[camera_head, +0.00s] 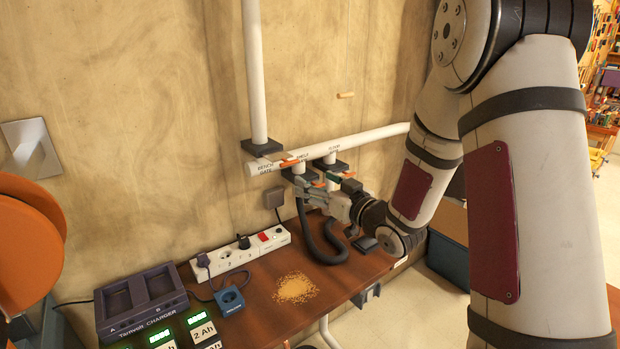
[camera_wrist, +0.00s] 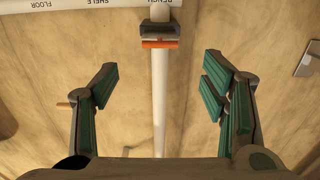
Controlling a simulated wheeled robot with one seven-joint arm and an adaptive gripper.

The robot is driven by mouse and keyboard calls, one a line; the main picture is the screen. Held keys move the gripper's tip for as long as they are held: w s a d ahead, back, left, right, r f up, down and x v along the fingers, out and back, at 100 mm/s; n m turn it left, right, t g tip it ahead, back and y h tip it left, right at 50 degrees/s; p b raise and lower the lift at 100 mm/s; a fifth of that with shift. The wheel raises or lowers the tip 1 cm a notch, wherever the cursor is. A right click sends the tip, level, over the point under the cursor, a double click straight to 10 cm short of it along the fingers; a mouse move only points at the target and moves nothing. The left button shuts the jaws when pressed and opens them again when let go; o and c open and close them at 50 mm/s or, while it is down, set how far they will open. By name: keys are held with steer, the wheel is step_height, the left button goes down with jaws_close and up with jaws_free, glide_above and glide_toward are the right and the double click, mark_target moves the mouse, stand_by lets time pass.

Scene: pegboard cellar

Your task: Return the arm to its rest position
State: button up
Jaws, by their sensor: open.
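My gripper (camera_wrist: 158,92) is open in the wrist view, its green-padded fingers spread wide with nothing between them. Behind the gap runs a white vertical pipe (camera_wrist: 160,110) with a dark collar and an orange gate tab (camera_wrist: 160,43) at its top. In the head view my arm reaches from the right toward the wall. The gripper (camera_head: 318,190) is close to the white pipe manifold (camera_head: 375,136) with its labelled gates, and the arm end partly hides the area below it. Whether the gripper touches a gate cannot be told.
The brown bench (camera_head: 345,280) holds a sawdust pile (camera_head: 296,288), a black hose (camera_head: 318,245), a white power strip (camera_head: 240,256), a blue plug box (camera_head: 229,301) and a battery charger (camera_head: 143,303). An orange disc (camera_head: 25,240) stands at far left.

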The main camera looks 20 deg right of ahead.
steer(key=shift+s, duration=0.1)
stand_by(0.4)
steer(key=s+d+r+m+g+h, duration=0.2)
steer(key=s+r+g+h, duration=0.3)
steer(key=s+r+h, duration=0.3)
steer(key=s+a+f+g+y, duration=0.1)
steer(key=s+a+g, duration=0.2)
steer(key=s, duration=1)
steer(key=s+a+m+g+y, duration=0.1)
steer(key=s+a+g, duration=0.2)
steer(key=s, duration=0.9)
steer(key=shift+s+f+m+g+b, duration=0.3)
steer(key=shift+s+f+b, duration=0.05)
